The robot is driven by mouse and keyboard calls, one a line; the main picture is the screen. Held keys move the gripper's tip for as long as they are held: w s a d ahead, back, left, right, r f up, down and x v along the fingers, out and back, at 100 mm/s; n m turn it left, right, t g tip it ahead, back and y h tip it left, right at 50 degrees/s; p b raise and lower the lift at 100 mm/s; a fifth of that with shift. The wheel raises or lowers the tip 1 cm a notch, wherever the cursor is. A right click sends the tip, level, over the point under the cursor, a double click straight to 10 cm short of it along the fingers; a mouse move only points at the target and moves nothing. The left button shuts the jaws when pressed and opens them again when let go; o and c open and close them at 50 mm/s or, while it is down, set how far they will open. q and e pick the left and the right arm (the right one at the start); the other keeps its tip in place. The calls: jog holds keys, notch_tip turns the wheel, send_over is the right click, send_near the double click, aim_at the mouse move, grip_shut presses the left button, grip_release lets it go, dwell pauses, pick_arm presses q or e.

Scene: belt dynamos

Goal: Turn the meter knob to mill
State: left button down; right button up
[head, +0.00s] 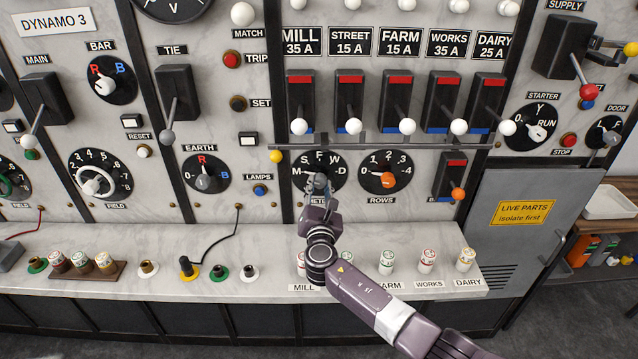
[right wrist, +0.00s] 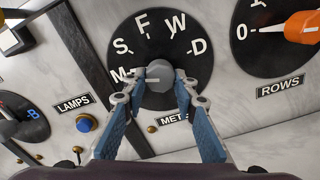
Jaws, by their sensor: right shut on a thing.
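The meter knob is a grey knob (right wrist: 159,76) on a round black dial (right wrist: 180,32) lettered M, S, F, W and D. Its pale pointer line points left, toward the M. My right gripper (right wrist: 158,82) is shut on the knob, with one blue-padded finger on each side of it. In the head view my right gripper (head: 318,186) reaches up to the dial from below and covers part of the METER label. The dial (head: 340,172) shows around it. My left gripper is not in view.
The ROWS dial with its orange knob (head: 388,180) is just right of the meter dial. The LAMPS button (head: 260,190) is to the left. A rail (head: 370,142) with switch levers runs above. Labelled fuses (head: 428,260) stand on the ledge below.

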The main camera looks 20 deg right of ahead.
jog(key=shift+n+p, duration=0.3)
jog(key=shift+n, duration=0.6)
jog(key=o, duration=1.2)
jog(key=shift+c, duration=0.2)
jog(key=v, duration=1.2)
